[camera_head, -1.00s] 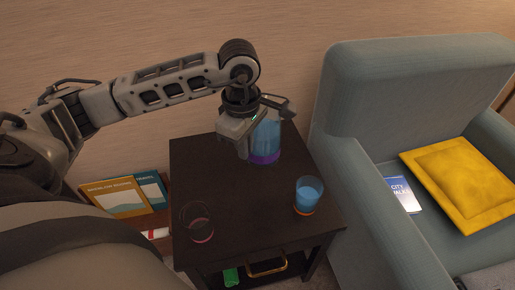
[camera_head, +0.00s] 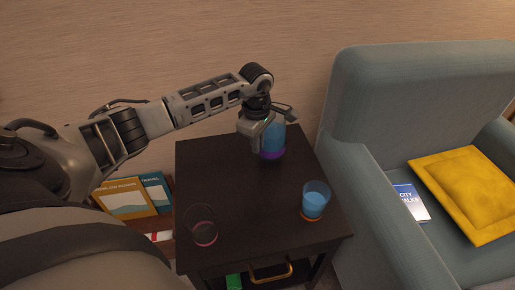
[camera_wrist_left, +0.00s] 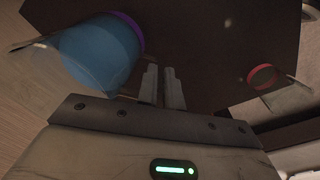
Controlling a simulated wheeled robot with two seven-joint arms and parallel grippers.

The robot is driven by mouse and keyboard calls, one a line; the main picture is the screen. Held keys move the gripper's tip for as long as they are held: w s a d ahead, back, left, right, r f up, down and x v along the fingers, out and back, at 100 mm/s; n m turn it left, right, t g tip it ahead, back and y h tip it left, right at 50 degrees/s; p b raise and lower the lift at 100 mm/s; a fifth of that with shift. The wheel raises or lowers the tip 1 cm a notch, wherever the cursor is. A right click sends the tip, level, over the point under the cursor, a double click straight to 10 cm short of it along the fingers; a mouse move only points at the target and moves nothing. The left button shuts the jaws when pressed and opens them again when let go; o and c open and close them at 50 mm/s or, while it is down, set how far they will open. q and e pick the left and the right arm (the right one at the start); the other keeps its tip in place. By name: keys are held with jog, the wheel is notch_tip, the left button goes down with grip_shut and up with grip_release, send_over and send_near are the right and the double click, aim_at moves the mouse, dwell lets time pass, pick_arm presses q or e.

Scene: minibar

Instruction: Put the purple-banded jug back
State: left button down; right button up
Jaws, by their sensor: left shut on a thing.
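The purple-banded jug (camera_head: 273,140), with blue contents, is at the back of the dark side table (camera_head: 245,190). My left gripper (camera_head: 258,138) is at its left side and partly covers it. In the left wrist view the jug (camera_wrist_left: 98,48) is at the upper left, tilted in the picture, its purple band toward the top. The two fingers (camera_wrist_left: 163,86) are close together beside it, shut on the jug; the gripped part is hard to make out. I cannot tell whether the jug's base touches the table. My right gripper is not in view.
A blue-filled glass with an orange base (camera_head: 314,203) stands at the table's right. A clear glass with a pink base (camera_head: 203,232) stands front left. The table's middle is clear.

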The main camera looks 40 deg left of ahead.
pick_arm(q)
jog(key=shift+f, duration=0.95)
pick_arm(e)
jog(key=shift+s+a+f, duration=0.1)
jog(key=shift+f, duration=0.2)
pick_arm(q)
jog(key=shift+f, duration=0.1)
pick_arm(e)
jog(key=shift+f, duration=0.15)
pick_arm(q)
jog(key=c, duration=2)
grip_release()
jog(key=shift+f, duration=0.15)
jog(key=o, duration=0.5)
jog(key=shift+s, duration=0.1)
jog(key=shift+c, duration=0.2)
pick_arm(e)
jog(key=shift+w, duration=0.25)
